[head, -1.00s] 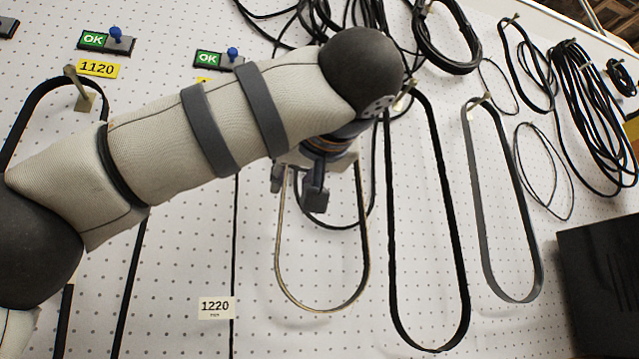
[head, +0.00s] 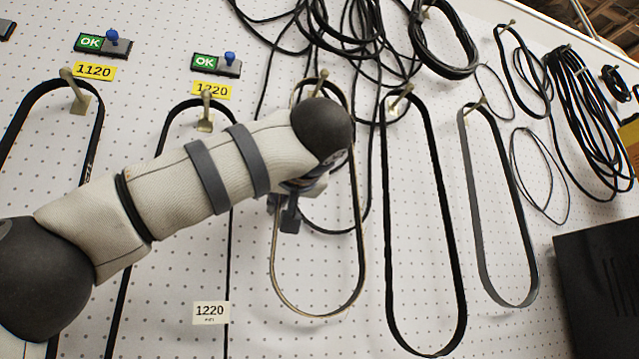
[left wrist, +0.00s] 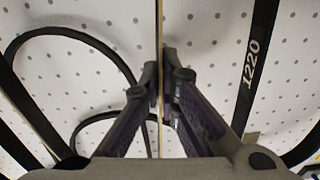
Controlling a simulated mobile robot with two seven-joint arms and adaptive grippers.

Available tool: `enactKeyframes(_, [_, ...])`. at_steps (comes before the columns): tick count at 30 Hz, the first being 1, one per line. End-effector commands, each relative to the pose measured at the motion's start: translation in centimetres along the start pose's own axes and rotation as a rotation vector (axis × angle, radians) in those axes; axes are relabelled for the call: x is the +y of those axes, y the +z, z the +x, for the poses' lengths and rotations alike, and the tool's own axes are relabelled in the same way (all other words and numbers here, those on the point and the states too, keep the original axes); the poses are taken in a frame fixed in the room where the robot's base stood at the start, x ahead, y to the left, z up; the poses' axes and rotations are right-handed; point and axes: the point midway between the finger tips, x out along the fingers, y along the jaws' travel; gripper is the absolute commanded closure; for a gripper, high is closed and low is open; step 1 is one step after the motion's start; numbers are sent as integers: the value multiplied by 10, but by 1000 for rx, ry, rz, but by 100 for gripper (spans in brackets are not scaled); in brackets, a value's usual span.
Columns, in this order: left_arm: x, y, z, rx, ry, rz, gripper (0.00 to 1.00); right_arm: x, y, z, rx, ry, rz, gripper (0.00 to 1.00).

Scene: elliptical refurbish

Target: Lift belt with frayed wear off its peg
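A belt with a pale tan edge (head: 318,312) hangs in a long loop from its peg (head: 320,82) on the pegboard. I take it for the frayed belt, though the fraying is too small to make out. My left gripper (head: 282,212) is at the loop's left strand, well below the peg. In the left wrist view the fingers (left wrist: 160,85) are close together, one on each side of the thin tan strand (left wrist: 158,25), and look shut on it. My forearm and wrist hide part of the loop's upper left. My right gripper is not in view.
A black belt (head: 391,230) and a grey belt (head: 474,190) hang close on the right. Black belts hang on the left, near the 1220 label (head: 210,313). Tangled black cords (head: 350,30) hang above and behind. A dark box (head: 598,285) stands lower right.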

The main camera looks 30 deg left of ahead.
Motion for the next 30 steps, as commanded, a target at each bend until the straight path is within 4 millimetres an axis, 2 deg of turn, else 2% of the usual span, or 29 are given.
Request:
enactKeyframes(9, [0,-3,-2,0,-1,-1,100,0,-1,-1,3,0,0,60])
enactKeyframes(14, [-1,-18,-5,0,-2,-3,100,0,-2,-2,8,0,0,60])
enactKeyframes(21, [-3,-52,-5,-1,-2,-3,100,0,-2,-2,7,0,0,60])
enactKeyframes(28, [-4,-70,-4,-1,-1,-3,100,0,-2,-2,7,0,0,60])
enactKeyframes(30, [-4,-72,-18,4,4,2,100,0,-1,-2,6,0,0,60])
